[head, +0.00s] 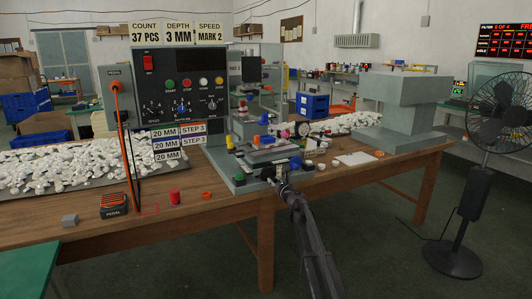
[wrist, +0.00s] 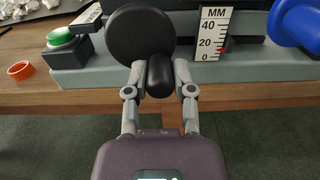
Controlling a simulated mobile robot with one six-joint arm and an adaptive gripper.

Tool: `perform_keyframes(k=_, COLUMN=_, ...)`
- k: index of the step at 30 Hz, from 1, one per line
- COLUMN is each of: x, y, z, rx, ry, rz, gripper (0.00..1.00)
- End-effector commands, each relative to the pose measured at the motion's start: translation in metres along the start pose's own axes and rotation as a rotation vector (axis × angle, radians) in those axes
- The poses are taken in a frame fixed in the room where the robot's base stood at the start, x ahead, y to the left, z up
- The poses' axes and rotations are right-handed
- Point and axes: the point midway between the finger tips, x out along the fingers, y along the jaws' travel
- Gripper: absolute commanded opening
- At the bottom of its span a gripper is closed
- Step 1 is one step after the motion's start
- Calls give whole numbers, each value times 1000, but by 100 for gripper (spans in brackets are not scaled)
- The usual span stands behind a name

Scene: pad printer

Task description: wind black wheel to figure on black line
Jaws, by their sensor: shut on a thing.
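In the wrist view the black wheel (wrist: 138,30) stands on the front of the grey machine base, with a black handle (wrist: 160,76) sticking out towards me. My gripper (wrist: 160,78) is shut around this handle, one finger on each side. Right of the wheel is a white MM scale (wrist: 214,33) marked 0, 20 and 40. A small red pointer (wrist: 224,49) sits low on it, near or below 20. Printed labels (head: 165,145) there read 20 MM and STEP 3.
A green button (wrist: 61,38) and an orange ring (wrist: 21,70) are left of the wheel. A blue knob (wrist: 298,22) is at the right. The floor before the table is clear.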

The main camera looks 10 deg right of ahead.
Motion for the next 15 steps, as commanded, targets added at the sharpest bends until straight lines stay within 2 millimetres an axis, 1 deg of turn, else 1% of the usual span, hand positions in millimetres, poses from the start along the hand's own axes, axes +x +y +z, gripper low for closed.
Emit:
perform_keyframes(k=7, x=1, y=-1, z=1, rx=2, ry=-1, rz=-2, gripper=0)
perform_keyframes(k=15, x=1, y=-6, z=13, rx=2, ry=-1, rz=-1, gripper=0)
